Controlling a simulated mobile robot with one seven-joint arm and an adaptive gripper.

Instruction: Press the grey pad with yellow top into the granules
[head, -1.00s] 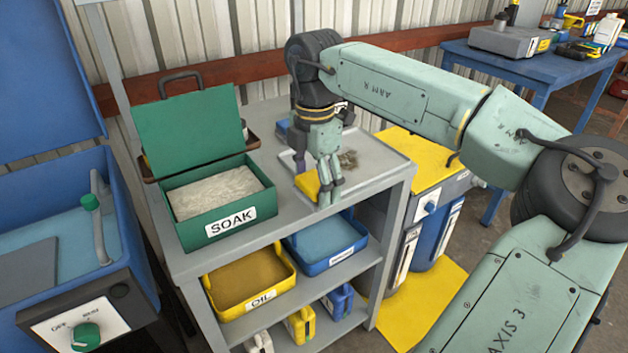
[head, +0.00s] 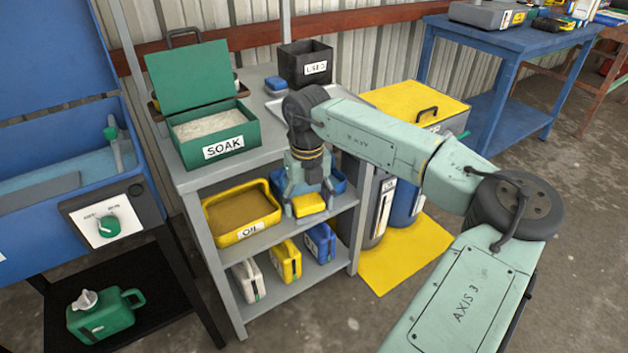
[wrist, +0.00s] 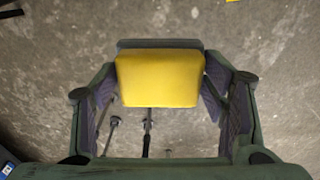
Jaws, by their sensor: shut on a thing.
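My gripper (head: 308,198) is shut on the grey pad with yellow top (head: 310,205). It hangs in front of the shelf unit, level with the middle shelf in the picture. In the wrist view the pad (wrist: 160,80) sits between the two fingers, yellow face towards the camera, with a grey edge showing behind it. Bare floor lies beyond it. The whitish granules (head: 208,124) fill the open green box marked SOAK (head: 222,150), on the top shelf, up and left of my gripper. The box's lid (head: 188,74) stands raised at the back.
A yellow tray marked OIL (head: 243,234) and a blue tray (head: 342,182), partly hidden by my gripper, are on the middle shelf. A black box marked USED (head: 305,66) and a blue block (head: 276,83) stand on the top shelf. Bottles are below.

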